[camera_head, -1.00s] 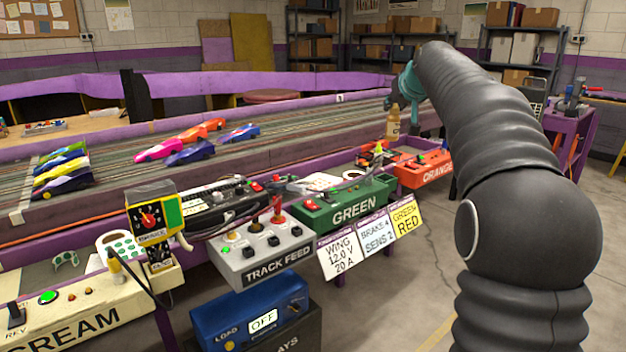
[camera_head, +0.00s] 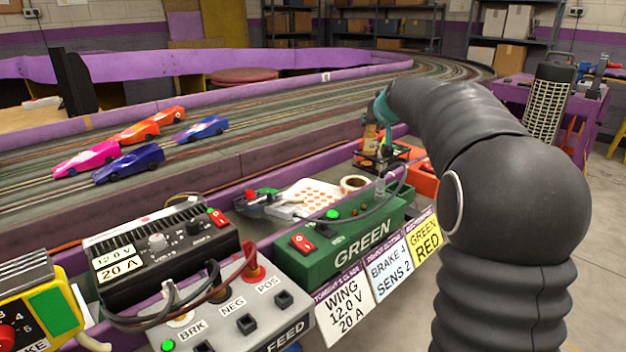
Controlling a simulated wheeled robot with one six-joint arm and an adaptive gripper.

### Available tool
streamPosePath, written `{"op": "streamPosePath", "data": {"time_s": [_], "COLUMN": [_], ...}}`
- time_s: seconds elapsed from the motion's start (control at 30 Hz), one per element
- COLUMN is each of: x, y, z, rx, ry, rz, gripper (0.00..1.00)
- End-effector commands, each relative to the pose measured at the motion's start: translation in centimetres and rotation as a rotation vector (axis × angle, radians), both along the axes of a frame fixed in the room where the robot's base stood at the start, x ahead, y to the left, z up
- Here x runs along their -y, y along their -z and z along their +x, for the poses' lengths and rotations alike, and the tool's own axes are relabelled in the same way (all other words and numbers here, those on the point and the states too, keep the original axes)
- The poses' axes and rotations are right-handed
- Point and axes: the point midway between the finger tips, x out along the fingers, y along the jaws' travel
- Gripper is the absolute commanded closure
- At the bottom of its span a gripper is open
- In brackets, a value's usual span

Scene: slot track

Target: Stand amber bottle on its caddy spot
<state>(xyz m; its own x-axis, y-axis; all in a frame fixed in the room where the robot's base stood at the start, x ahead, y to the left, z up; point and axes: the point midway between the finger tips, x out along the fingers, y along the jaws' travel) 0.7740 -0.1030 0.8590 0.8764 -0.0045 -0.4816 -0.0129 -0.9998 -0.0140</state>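The amber bottle (camera_head: 370,133), with a pale label, is upright below the end of my arm at the far end of the trackside shelf. My gripper (camera_head: 377,114), teal and small in this view, is at the bottle's top and appears shut on it; the fingertips are hard to make out. The dark caddy (camera_head: 368,161) is directly under the bottle, behind the green control box. The bottle's base is at or just above the caddy; I cannot tell whether it touches. The caddy spots are too small to tell apart.
The green control box (camera_head: 345,235) stands in front of the caddy, with a tape roll (camera_head: 354,184) and a dotted sheet (camera_head: 308,196) behind it. An orange box (camera_head: 424,178) is right of the caddy. Slot cars (camera_head: 125,162) sit on the track at left.

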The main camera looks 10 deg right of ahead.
Motion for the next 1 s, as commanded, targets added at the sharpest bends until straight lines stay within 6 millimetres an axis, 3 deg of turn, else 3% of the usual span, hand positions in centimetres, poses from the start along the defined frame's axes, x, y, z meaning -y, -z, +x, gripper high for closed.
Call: {"op": "streamPosePath", "data": {"time_s": [0.1, 0.4, 0.77, 1.0], "x": [-4.0, -10.8, -12.7, -12.6], "y": [1.2, 4.7, 6.3, 9.2], "z": [0.6, 1.6, 2.0, 1.9], "rx": [-0.003, -0.003, 0.0, -0.005], "ry": [-0.026, -0.039, -0.032, -0.031], "rz": [-0.001, -0.002, 0.0, -0.001], "gripper": [1.0, 1.0, 1.0, 1.0]}}
